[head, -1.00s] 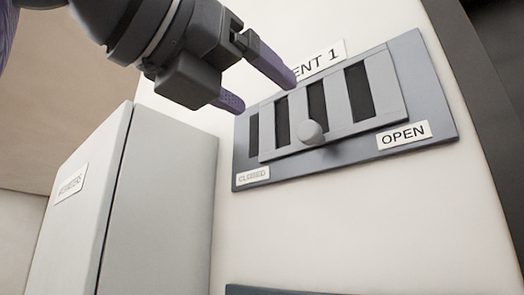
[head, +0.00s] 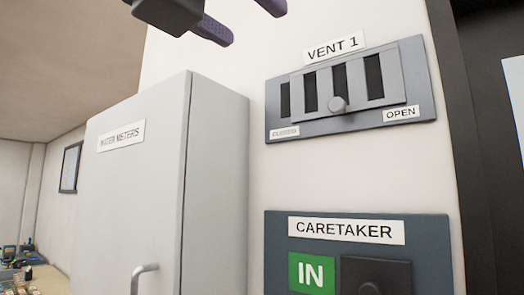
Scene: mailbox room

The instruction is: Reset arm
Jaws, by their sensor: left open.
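My left gripper (head: 243,22) is at the top edge of the head view, with most of its body cut off. Its two purple fingers are apart and hold nothing. It is above and to the left of the vent panel (head: 424,93) and does not appear to touch it. The panel carries the label VENT 1 and has a sliding grille with a round knob (head: 337,104). Dark slots show between the grille's bars. The knob is between the CLOSED label on the left and the OPEN label on the right. My right gripper is not in view.
A grey cabinet (head: 220,150) labelled WATER METERS stands on the left, with a handle (head: 140,275) low on its door. A dark CARETAKER panel (head: 278,235) with a green IN sign (head: 311,273) is below the vent. Small items lie at the lower left.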

